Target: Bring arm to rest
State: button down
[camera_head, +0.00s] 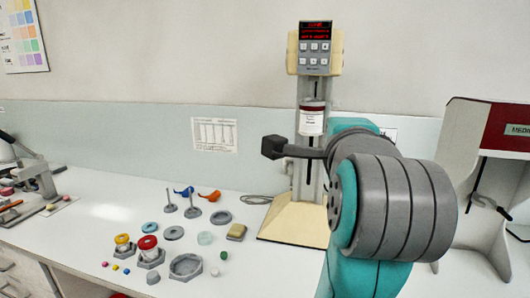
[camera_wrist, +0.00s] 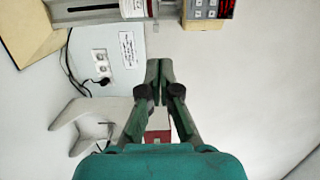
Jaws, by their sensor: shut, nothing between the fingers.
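My gripper (camera_wrist: 159,68) shows in the wrist view with its two fingers drawn together at the tips and nothing between them. It is in the air, apart from any surface, with the pale wall behind it. In the head view my grey and teal arm is folded up at the right, in front of the bench's right part.
A grey device (camera_head: 40,180) stands far left. A white cabinet with a red panel (camera_head: 490,124) stands right. Wall sockets (camera_wrist: 100,62) show in the wrist view.

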notch_tip(320, 180, down, 22)
jog(key=w+d+n, duration=0.1)
jog(key=w+n, duration=0.1)
jog(key=n, duration=0.5)
jog(key=s+d+f+n+g+y, duration=0.15)
jog(key=s+f, duration=0.25)
jog(key=f, duration=0.4)
jog(key=s+d+f+n, duration=0.1)
jog(key=s+f+n, duration=0.25)
jog(key=f, duration=0.55)
jog(key=s+d+f+n, duration=0.1)
jog(key=s+f+n, duration=0.1)
jog(key=s+f, duration=0.55)
jog(key=s+d+f+n, duration=0.15)
jog(key=s+f, duration=0.35)
jog(key=s, duration=0.5)
jog(key=s+d+n+g, duration=0.1)
jog(key=s+n, duration=0.2)
jog(key=s, duration=1.6)
jog(key=shift+s+d+n+g, duration=0.15)
jog(key=shift+s+n+g, duration=0.2)
